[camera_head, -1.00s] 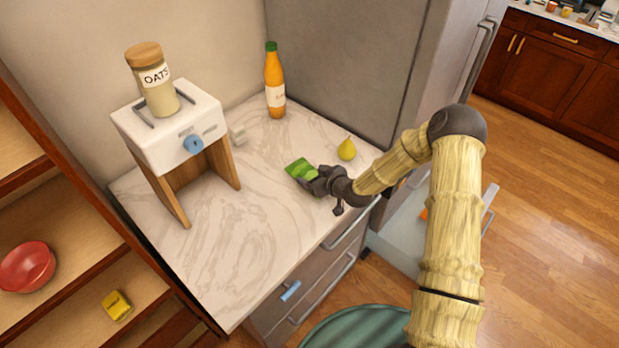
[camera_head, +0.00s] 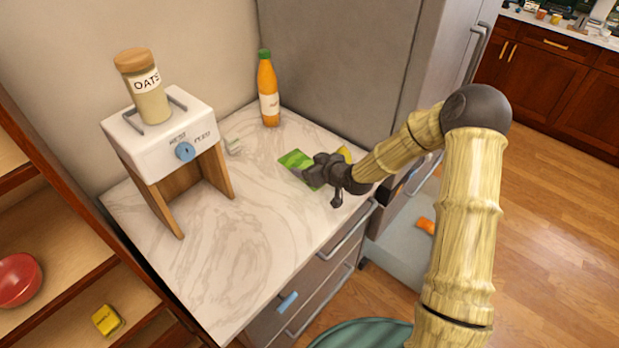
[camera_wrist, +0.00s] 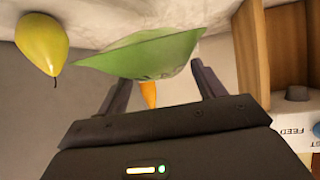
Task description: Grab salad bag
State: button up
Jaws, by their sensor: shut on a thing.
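The salad bag (camera_head: 295,160) is a small green packet over the marble counter, at the tip of my gripper (camera_head: 308,172) in the head view. In the wrist view the green bag (camera_wrist: 145,55) spans the space between the two dark fingers of my gripper (camera_wrist: 158,85). The gripper is shut on the bag. From the head view I cannot tell how far the bag is above the counter. The gripper hides part of its right side.
A yellow pear (camera_head: 345,153) is close behind my gripper, partly hidden. An orange bottle (camera_head: 268,92) stands at the back by the fridge. A wooden-legged dispenser (camera_head: 160,150) with an oats jar (camera_head: 148,90) stands at left. The counter's front (camera_head: 235,270) is clear.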

jog(key=shift+w+d+r, duration=0.1)
jog(key=shift+w+r, duration=0.05)
jog(key=shift+r, duration=0.8)
jog(key=shift+s+r, duration=0.2)
jog(key=shift+r, duration=0.15)
